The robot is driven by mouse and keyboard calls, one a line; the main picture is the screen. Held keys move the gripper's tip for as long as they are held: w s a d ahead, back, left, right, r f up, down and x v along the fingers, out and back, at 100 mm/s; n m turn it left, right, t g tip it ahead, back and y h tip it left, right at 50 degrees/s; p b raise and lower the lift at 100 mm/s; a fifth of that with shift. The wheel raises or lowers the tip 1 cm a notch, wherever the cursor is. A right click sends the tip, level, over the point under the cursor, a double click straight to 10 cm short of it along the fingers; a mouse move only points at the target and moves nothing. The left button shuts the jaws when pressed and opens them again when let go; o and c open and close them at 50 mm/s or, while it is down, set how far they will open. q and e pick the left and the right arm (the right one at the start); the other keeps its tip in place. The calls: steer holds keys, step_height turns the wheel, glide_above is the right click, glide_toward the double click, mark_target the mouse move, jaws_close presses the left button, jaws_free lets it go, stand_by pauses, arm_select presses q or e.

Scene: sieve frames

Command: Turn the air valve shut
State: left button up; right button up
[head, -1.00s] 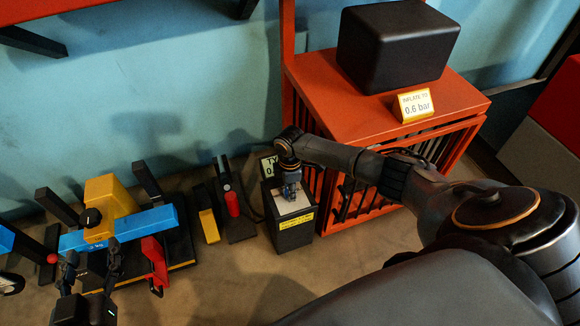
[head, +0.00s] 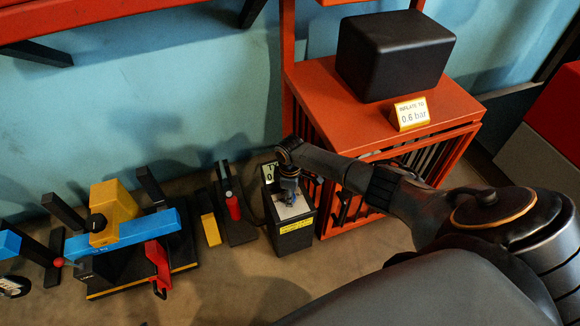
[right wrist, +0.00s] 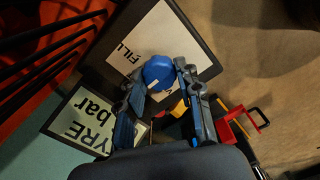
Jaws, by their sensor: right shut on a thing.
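The air valve is a blue knob (right wrist: 157,68) on the white top plate (right wrist: 135,42) of a black box (head: 293,240), which stands on the floor beside the orange cabinet. The plate carries the printed word FILL, and part of its marking is hidden by the knob and fingers. My right gripper (head: 289,197) reaches down onto the box from above. In the right wrist view its two fingers (right wrist: 158,76) are shut on the blue knob, one on each side. In the head view the gripper hides the knob. My left gripper is not in view.
A TYRE bar display (right wrist: 82,121) stands behind the box. The orange cabinet (head: 430,140) carries a black block (head: 395,55) and an INFLATE TO 0.6 bar sign (head: 411,113). A red-handled pump (head: 233,205) and a blue-and-yellow machine (head: 125,228) stand left. Floor in front is clear.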

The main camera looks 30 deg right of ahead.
steer(key=o, duration=1.2)
steer(key=shift+c, duration=0.2)
step_height(320, 180, up, 12)
